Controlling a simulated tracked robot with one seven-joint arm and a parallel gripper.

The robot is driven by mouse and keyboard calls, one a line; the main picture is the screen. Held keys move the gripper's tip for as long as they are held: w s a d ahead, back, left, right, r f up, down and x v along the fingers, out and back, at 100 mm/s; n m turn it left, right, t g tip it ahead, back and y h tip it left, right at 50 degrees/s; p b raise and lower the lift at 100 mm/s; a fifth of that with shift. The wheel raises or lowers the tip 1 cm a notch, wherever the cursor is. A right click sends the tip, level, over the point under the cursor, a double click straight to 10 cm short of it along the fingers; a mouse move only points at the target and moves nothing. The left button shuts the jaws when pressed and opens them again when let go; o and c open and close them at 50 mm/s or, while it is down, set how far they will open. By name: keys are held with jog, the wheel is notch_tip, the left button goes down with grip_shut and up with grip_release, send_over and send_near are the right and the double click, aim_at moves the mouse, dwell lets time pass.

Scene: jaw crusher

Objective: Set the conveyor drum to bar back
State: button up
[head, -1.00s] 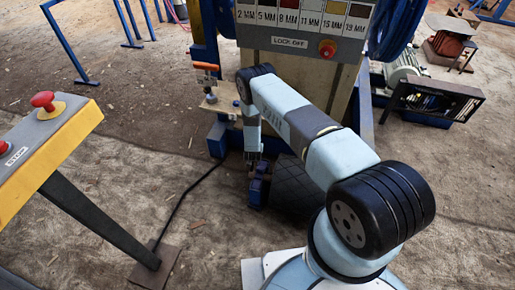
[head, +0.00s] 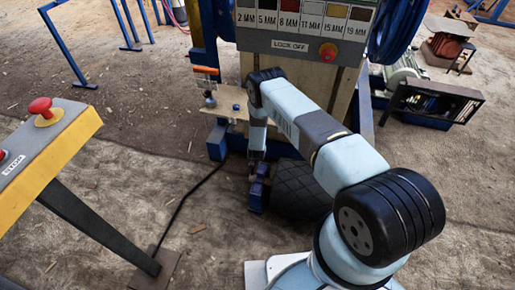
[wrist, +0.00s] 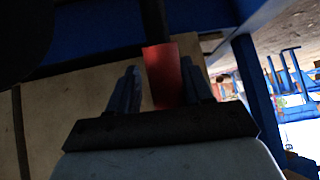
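The conveyor drum (head: 302,188), dark with a diamond tread, sits low behind my arm in the head view, partly hidden. My gripper (head: 257,170) points down beside its left end, close to a small blue bracket (head: 258,194). In the wrist view a dark bar with a red grip (wrist: 164,76) runs down between the two fingers of my gripper (wrist: 160,80). The fingers stand apart on either side of the red grip, and no firm contact shows. The bar's far end is hidden. I cannot tell the bar's setting.
The crusher body with its size panel and a red lock-off button (head: 328,52) rises behind my arm. A clamp with an orange handle (head: 206,71) stands left of it. A yellow-edged stop console (head: 45,130) is at the left. Open ground lies between.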

jog(key=shift+o, duration=0.5)
jog(key=shift+a+r, duration=0.15)
jog(key=shift+r, duration=0.25)
jog(key=v, duration=1.3)
jog(key=shift+s, duration=0.2)
jog(key=shift+s+f, duration=0.1)
